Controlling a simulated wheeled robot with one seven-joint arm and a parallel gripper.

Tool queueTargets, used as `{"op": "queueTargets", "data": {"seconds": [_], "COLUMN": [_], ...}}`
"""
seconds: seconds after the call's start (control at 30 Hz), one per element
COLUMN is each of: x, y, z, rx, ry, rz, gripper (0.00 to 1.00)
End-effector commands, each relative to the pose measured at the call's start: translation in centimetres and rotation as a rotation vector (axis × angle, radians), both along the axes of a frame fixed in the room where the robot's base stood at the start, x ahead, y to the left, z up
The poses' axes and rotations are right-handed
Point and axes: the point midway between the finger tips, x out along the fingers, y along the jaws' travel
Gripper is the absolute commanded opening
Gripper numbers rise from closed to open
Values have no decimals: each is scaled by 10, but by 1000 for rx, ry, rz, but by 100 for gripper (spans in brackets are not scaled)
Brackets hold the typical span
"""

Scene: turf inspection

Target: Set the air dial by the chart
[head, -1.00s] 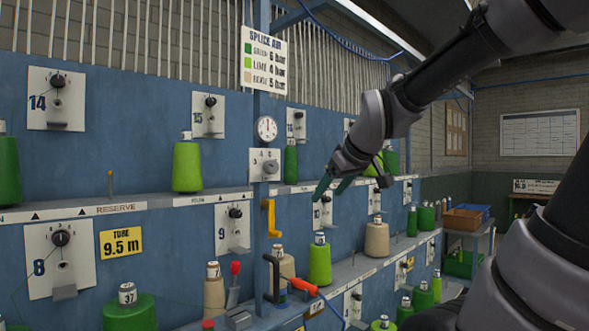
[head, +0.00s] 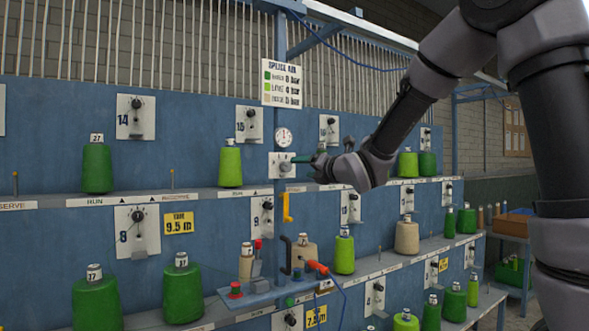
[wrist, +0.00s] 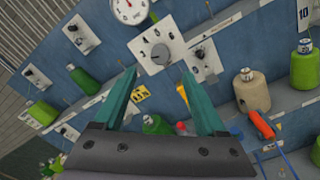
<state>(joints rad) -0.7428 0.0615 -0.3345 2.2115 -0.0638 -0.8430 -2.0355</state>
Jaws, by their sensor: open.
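The air dial (head: 285,167) is a grey knob on a white plate fixed to the blue post. In the wrist view the knob (wrist: 160,54) lies just beyond and between my fingertips. A round white pressure gauge (head: 284,137) is above it; it is partly cut off in the wrist view (wrist: 129,10). The splice air chart (head: 281,83) hangs higher, with green, lime and beige rows and bar values. My gripper (head: 309,160) is just right of the dial, its teal fingers open and empty in the wrist view (wrist: 158,73). I cannot read the knob's setting.
A lime cone (head: 230,166) stands on the upper shelf left of the dial. A yellow handle (head: 287,207) is on the post below it. Numbered knob plates line the blue panels. An orange-red tool (head: 317,267) with a blue hose is lower down.

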Motion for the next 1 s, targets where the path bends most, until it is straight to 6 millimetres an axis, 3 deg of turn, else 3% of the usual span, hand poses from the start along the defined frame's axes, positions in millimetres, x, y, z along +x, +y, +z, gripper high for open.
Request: {"op": "queueTargets", "data": {"seconds": [0.3,0.5,0.9,0.93,1.0], "x": [50,72,80,80,80], "y": [34,48,53,53,53], "z": [-1,0,0,0,0], "rx": [1,2,3,3,3], "ry": [3,2,4,4,4], "rz": [-1,-1,-2,-2,-2], "gripper": [74,74,74,70,43]}}
